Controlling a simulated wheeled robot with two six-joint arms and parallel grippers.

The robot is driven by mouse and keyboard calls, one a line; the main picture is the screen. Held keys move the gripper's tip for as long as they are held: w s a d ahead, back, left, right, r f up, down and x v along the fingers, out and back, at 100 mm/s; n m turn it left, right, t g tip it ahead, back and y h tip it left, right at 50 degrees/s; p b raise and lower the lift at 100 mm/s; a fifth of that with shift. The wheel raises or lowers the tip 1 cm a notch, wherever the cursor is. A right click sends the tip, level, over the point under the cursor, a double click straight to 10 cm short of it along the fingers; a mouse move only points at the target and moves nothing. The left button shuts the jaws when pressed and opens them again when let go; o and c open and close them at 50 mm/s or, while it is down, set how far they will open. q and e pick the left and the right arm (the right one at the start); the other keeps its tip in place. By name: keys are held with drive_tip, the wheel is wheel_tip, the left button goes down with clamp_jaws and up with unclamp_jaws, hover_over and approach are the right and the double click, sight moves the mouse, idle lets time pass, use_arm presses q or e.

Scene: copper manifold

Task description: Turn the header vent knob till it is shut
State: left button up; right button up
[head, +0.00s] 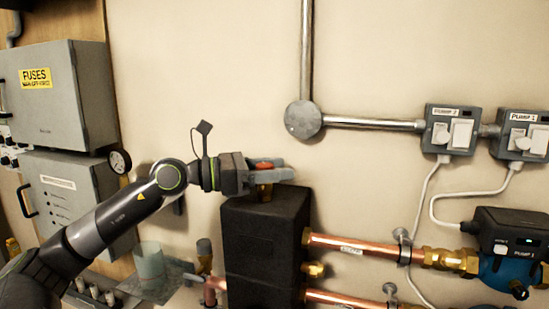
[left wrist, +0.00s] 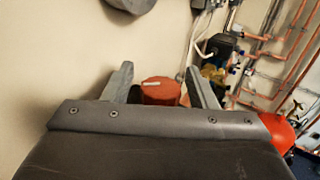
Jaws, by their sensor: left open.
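The header vent knob is a red cap (head: 264,165) on a brass fitting (head: 264,191) on top of the black header block (head: 262,240). In the left wrist view the red knob (left wrist: 160,92) has a pale mark on its top. My left gripper (head: 277,169) comes in from the left at the knob's height, its fingers apart with the knob between them. The left wrist view shows one finger on each side of the knob, with visible gaps; the lower part of the knob is hidden behind the gripper body. My right gripper is not in view.
Copper pipes (head: 352,246) run right from the block to a blue pump (head: 497,267). Two switch boxes (head: 451,130) and a round conduit box (head: 303,120) are on the wall. Grey cabinets (head: 50,95) and a gauge (head: 120,161) stand left. The wall above the knob is clear.

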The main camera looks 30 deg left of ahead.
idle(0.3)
use_arm(q)
drive_tip(key=c, duration=1)
drive_tip(key=shift+o, duration=0.2)
drive_tip(key=shift+d+f+m+g+h+b, duration=0.15)
drive_tip(key=shift+m+g+h+b, duration=0.3)
drive_tip(key=shift+b, duration=0.3)
drive_tip(key=shift+s+m+g+h+b, duration=0.1)
drive_tip(key=shift+m+g+h+b, duration=0.7)
drive_tip(key=shift+g, duration=0.35)
drive_tip(key=shift+m+g+h, duration=0.35)
drive_tip(key=shift+m+g, duration=0.2)
drive_tip(key=shift+g, duration=0.15)
drive_tip(key=shift+s+d+r+m+g+h, duration=0.15)
drive_tip(key=shift+m+g+h, duration=0.35)
drive_tip(key=shift+m+g, duration=0.5)
drive_tip(key=shift+s+m+g+h, duration=0.25)
drive_tip(key=shift+m+g, duration=0.55)
drive_tip(key=shift+g, duration=0.65)
drive_tip(key=shift+s+m+g+h, duration=0.1)
drive_tip(key=shift+m+g+h, duration=0.15)
drive_tip(key=shift+m+g, duration=0.9)
drive_tip(key=shift+g, duration=0.7)
